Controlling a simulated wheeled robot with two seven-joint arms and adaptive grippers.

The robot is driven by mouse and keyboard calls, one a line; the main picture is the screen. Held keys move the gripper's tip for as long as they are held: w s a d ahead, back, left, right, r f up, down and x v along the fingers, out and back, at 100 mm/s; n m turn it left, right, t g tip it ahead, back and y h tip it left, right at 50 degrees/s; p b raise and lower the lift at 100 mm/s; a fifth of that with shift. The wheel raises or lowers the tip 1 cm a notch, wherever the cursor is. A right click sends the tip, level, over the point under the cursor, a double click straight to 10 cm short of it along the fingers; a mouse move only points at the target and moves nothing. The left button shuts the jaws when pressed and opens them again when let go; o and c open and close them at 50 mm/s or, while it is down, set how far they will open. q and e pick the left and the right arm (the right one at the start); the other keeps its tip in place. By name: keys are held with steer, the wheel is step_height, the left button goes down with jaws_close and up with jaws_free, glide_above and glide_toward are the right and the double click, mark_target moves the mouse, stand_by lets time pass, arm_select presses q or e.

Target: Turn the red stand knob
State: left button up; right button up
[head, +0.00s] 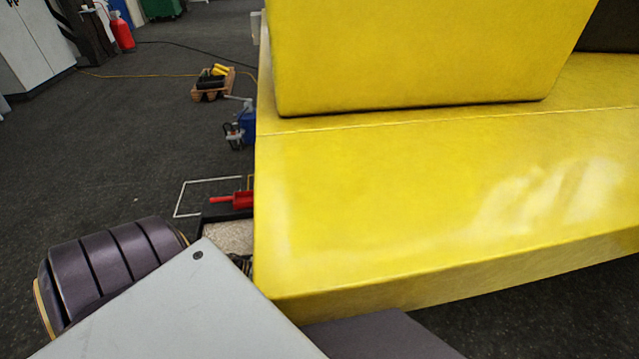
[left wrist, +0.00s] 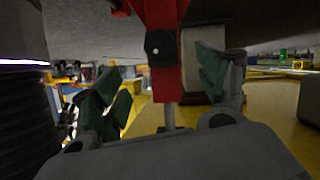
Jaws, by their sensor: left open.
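The red stand (left wrist: 168,82) shows in the left wrist view as a red upright part running down from the top edge. A dark, faceted knob (left wrist: 159,46) with a pale dot at its middle sits on its face. My left gripper (left wrist: 160,75) is open, with one green-padded finger left of the stand and the other to its right. The knob appears between the fingertips; whether either pad touches it, I cannot tell. In the head view I cannot make out the knob or either gripper. My right gripper is not in view.
A big yellow padded block (head: 420,200) fills the right of the head view. A red part on a dark base (head: 235,200) shows beside its left edge. A wooden crate (head: 212,90) and a blue item (head: 246,125) stand on the dark floor, which is mostly clear at left.

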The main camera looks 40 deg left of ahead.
arm_select(q)
steer(key=shift+w+d+f, duration=0.1)
steer(key=shift+w, duration=0.05)
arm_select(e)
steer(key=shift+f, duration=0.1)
arm_select(q)
steer(key=b+x, duration=0.4)
steer(key=x, duration=0.8)
steer(key=shift+w+d+f+b, duration=0.25)
steer(key=shift+w+d+b, duration=0.2)
steer(key=shift+d, duration=0.1)
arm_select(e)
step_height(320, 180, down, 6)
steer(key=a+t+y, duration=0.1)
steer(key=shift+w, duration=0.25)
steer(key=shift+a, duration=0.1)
arm_select(q)
steer(key=c, duration=1)
steer(key=shift+c, duration=0.2)
steer(key=shift+m+p, duration=0.4)
steer(key=shift+p, duration=0.05)
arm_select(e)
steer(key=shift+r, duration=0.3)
